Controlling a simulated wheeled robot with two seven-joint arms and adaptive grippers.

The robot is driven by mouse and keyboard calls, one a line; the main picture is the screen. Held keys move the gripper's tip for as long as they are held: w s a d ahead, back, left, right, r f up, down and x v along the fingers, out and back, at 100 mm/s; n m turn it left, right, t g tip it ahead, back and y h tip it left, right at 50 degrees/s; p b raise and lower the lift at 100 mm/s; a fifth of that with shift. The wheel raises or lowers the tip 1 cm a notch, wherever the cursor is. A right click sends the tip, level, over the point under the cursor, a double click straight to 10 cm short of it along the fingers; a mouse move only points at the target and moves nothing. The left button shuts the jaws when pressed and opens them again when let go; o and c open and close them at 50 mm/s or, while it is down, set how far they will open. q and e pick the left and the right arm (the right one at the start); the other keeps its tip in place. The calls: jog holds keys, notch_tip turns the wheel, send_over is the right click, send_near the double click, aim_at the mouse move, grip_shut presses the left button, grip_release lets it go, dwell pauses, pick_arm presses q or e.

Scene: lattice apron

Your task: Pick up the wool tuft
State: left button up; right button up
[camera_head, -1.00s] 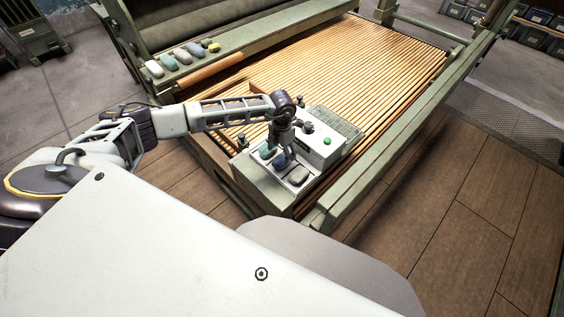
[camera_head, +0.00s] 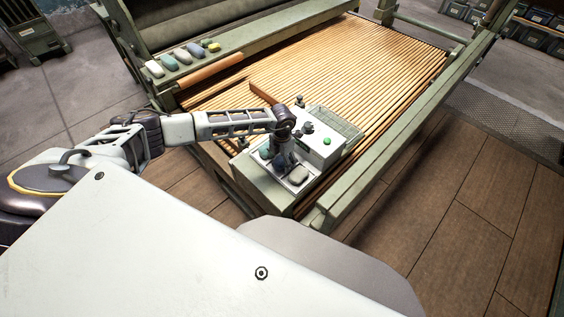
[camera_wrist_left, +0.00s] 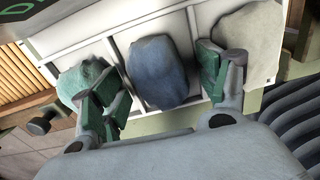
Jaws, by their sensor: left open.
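Three wool tufts lie side by side in a pale divided tray (camera_wrist_left: 150,22) below my left gripper. In the wrist view a blue tuft (camera_wrist_left: 157,72) is in the middle compartment, a green tuft (camera_wrist_left: 78,80) is to its left and a cream tuft (camera_wrist_left: 250,42) to its right. My left gripper (camera_wrist_left: 161,84) is open, its fingers on either side of the blue tuft; I cannot tell whether they touch it. In the head view the gripper (camera_head: 278,158) partly hides the tufts, and the cream one (camera_head: 298,175) shows best. My right gripper is out of view.
A white box with a green button (camera_head: 327,141) stands close behind the tray on the green frame. Wooden slats (camera_head: 340,70) stretch away beyond it. Several more tufts (camera_head: 183,56) lie on the far left rail. Wooden floor (camera_head: 440,210) is clear at the right.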

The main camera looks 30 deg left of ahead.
pick_arm(q)
jog(key=shift+c, duration=0.4)
jog(key=c, duration=0.8)
jog(key=shift+c, duration=0.2)
jog(key=shift+r, duration=0.15)
jog(key=shift+r, duration=4.9)
